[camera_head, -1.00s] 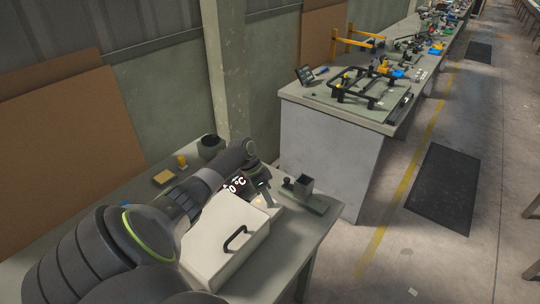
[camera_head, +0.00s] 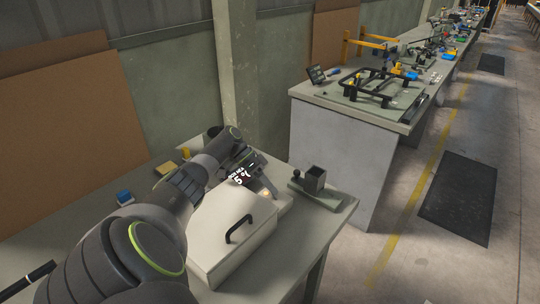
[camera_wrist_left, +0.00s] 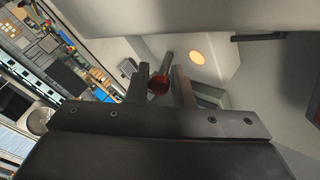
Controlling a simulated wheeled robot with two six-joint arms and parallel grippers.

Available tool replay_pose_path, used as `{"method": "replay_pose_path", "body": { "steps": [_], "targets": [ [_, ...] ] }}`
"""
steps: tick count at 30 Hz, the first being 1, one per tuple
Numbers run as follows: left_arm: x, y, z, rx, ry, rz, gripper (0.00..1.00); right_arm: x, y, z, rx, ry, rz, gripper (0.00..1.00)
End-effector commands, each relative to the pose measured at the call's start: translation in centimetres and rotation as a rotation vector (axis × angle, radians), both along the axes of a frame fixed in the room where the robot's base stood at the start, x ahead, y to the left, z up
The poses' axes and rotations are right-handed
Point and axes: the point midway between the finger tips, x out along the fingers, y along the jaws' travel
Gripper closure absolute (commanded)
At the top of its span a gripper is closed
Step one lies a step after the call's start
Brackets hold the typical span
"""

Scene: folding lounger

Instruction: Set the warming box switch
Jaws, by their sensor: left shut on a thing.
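The warming box (camera_head: 215,232) is a pale box with a black handle on its lid, standing on the near bench. A dark display behind the lid (camera_head: 240,178) shows white text, with a 5 and °C partly legible. A round orange lamp (camera_head: 266,194) glows beside it and also shows in the wrist view (camera_wrist_left: 197,57). My left gripper (camera_head: 268,184) is at the box's far end. In the wrist view its fingers (camera_wrist_left: 161,84) are shut on a grey lever with a dark red end (camera_wrist_left: 158,85), which looks like the switch. My right gripper is out of view.
A green-grey fixture with a square cup (camera_head: 315,180) stands right of the box. A blue block (camera_head: 124,197), a yellow piece (camera_head: 185,153) and a dark round container (camera_head: 213,135) lie on the left and back. A second bench with a black frame (camera_head: 365,84) stands behind.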

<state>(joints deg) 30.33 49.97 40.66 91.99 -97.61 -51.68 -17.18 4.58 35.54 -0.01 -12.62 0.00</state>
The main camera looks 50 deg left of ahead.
Motion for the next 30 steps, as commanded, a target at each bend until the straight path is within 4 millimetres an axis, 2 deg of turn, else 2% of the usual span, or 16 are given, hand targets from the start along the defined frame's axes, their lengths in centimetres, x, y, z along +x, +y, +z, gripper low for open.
{"method": "replay_pose_path", "body": {
  "steps": [11, 12, 16, 30],
  "targets": [
    [-0.03, -0.06, -0.11, -0.006, 0.001, 0.000, 1.00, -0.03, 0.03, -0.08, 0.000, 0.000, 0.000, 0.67],
    [-0.03, -0.05, -0.12, -0.006, 0.001, 0.000, 0.76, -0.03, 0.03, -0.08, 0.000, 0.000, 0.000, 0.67],
    [-0.03, -0.03, -0.11, -0.004, 0.001, 0.001, 0.59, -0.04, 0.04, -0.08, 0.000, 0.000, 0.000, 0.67],
    [-0.03, 0.09, -0.13, 0.000, 0.001, 0.003, 0.58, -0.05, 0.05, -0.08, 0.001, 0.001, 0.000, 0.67]
  ]
}}
